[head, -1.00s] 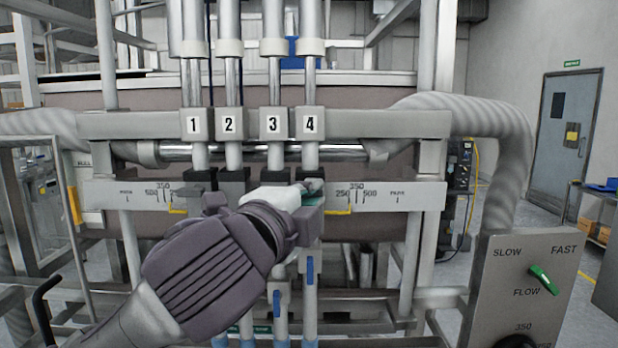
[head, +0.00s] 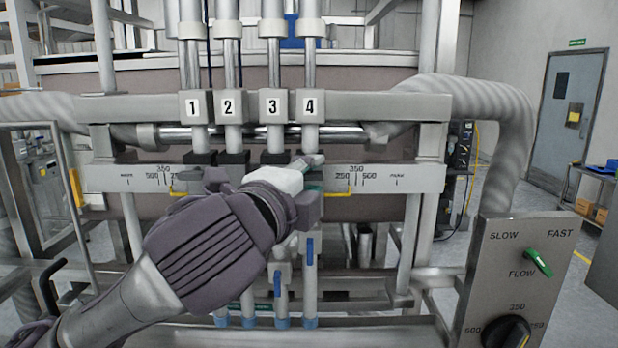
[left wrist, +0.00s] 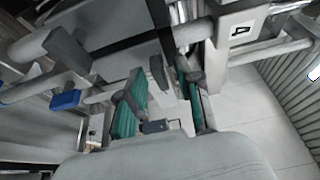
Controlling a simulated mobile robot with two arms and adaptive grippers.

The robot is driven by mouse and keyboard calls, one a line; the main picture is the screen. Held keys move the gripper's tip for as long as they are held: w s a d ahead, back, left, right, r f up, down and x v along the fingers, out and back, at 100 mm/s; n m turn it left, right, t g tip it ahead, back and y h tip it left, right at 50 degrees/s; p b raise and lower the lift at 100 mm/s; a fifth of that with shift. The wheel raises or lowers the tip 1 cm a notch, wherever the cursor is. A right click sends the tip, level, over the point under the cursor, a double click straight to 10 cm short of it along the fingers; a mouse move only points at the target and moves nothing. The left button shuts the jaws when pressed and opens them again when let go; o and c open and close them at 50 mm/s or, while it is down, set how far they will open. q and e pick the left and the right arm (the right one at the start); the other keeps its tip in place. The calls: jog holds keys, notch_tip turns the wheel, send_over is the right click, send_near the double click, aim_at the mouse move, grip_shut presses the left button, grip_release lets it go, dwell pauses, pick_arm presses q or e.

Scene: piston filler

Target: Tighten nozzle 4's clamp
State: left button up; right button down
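Nozzle 4 (head: 310,103) is the rightmost of the row of numbered nozzles in the head view. Its number plate also shows at the top of the left wrist view (left wrist: 240,31). My left gripper (head: 312,172) is just below that plate, in front of the dark fittings at nozzle 4, and hides much of the clamp area. In the left wrist view its teal-padded fingers (left wrist: 160,100) stand apart. A small dark-ended piece (left wrist: 158,72), possibly the clamp's handle, shows between or just beyond them. I cannot tell whether the fingers touch it. My right gripper is not in view.
Nozzles 1 (head: 193,105), 2 (head: 229,105) and 3 (head: 272,105) stand close at the left. A scale bar (head: 420,178) runs behind the gripper. Blue-handled valves (head: 310,252) are below. A control panel (head: 510,290) with knobs stands at right.

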pick_arm(q)
jog(key=shift+s, duration=0.1)
jog(key=v, duration=0.7)
jog(key=shift+s+a, duration=0.1)
jog(key=shift+s, duration=0.05)
dwell(0.3)
